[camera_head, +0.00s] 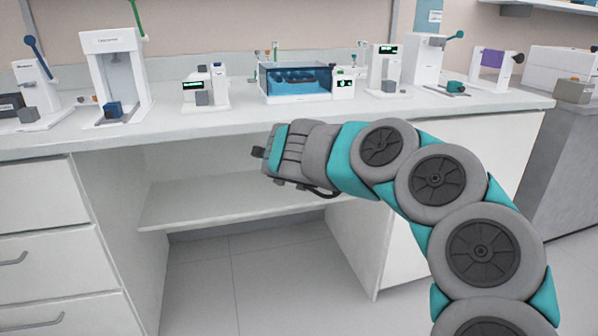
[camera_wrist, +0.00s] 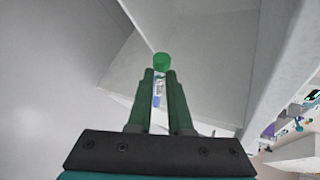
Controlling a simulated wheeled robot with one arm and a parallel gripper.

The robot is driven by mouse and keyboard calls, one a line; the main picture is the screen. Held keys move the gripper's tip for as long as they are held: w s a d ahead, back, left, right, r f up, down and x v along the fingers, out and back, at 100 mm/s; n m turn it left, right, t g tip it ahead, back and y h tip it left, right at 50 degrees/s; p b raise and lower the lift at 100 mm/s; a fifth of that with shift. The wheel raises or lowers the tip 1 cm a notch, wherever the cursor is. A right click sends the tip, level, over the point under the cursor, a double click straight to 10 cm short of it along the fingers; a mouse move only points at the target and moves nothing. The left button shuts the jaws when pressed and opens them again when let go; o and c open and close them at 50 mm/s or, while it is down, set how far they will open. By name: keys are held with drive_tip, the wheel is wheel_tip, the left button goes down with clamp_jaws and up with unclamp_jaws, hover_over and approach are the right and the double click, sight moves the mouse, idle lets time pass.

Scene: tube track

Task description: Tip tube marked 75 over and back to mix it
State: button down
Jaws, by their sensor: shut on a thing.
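My gripper (camera_wrist: 161,78) is shut on a tube with a green cap (camera_wrist: 162,62) in the wrist view. The cap shows just beyond the fingertips, and a strip of the clear tube body (camera_wrist: 158,96) shows between the fingers. Any number on the tube is too small to read. In the head view my gripper (camera_head: 258,153) points left, in front of the bench edge and over the open space below it. The tube cannot be made out there.
The white bench (camera_head: 350,112) carries several devices, among them a blue-windowed bath (camera_head: 295,82) and a tall white frame (camera_head: 118,75) at the left. Below the bench is a shelf (camera_head: 220,203) with open space above it. Drawers (camera_head: 50,255) stand at the left.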

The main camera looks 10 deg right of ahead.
drive_tip(key=n+h+b, duration=0.2)
drive_tip(key=f+n+h+b, duration=0.1)
drive_tip(key=n+h, duration=0.1)
drive_tip(key=h, duration=0.1)
drive_tip(key=a+n+t+h+b, duration=0.1)
drive_tip(key=n+h+b, duration=0.1)
drive_tip(key=n, duration=0.1)
drive_tip(key=shift+w+f+h+b, duration=0.1)
drive_tip(key=shift+f+h+b, duration=0.15)
drive_tip(key=shift+h+b, duration=0.1)
idle(1.4)
